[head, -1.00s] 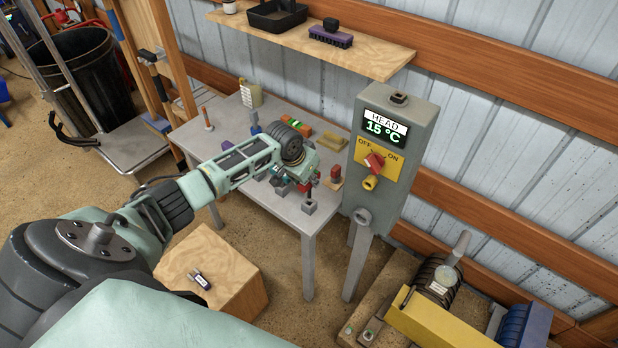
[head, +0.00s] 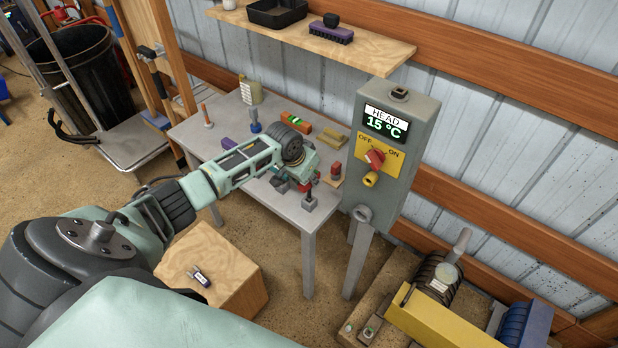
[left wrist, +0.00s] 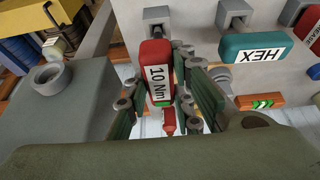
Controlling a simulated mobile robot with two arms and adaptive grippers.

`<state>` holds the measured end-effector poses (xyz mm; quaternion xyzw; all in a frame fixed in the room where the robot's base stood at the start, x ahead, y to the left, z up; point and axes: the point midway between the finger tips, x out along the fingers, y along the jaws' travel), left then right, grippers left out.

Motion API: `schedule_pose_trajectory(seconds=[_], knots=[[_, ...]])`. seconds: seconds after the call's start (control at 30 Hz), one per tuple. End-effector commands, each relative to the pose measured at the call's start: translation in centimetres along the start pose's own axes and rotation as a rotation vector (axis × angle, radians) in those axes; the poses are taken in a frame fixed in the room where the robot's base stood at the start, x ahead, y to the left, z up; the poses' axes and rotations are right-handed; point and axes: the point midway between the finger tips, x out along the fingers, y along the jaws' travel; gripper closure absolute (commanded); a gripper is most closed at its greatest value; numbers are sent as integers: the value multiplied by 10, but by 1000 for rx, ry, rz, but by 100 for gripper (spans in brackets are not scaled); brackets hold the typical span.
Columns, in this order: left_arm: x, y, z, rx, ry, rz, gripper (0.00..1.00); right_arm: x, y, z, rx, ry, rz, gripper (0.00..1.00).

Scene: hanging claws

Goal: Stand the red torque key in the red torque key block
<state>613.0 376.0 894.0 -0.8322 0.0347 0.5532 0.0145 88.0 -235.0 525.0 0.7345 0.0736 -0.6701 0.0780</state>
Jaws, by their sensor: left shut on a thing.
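The red torque key, with a "10 Nm" label, shows in the left wrist view (left wrist: 156,72) between the fingers of my left gripper (left wrist: 168,100), which is shut on its handle. Its dark shank points at a small grey block (left wrist: 157,14) and appears to meet its socket; how deep it sits I cannot tell. In the head view my left gripper (head: 300,176) is over the table's near right corner. The grey block (head: 310,204) is just below it, with the dark shank upright at its top. The gripper hides most of the key. My right gripper is not in view.
A teal key marked HEX (left wrist: 264,48) stands close beside in the left wrist view, with another red handle (left wrist: 312,28) at the edge. The grey control box (head: 400,130) is right of the table (head: 235,110). A red-topped item (head: 336,170) stands near the gripper.

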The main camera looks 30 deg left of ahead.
Motion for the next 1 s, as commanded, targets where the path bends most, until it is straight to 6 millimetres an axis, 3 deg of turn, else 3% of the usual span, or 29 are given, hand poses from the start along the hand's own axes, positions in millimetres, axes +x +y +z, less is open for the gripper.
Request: schedule_pose_trajectory(seconds=[1.0], knots=[[29, 0, 12, 0, 0, 0, 100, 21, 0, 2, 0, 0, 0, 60]])
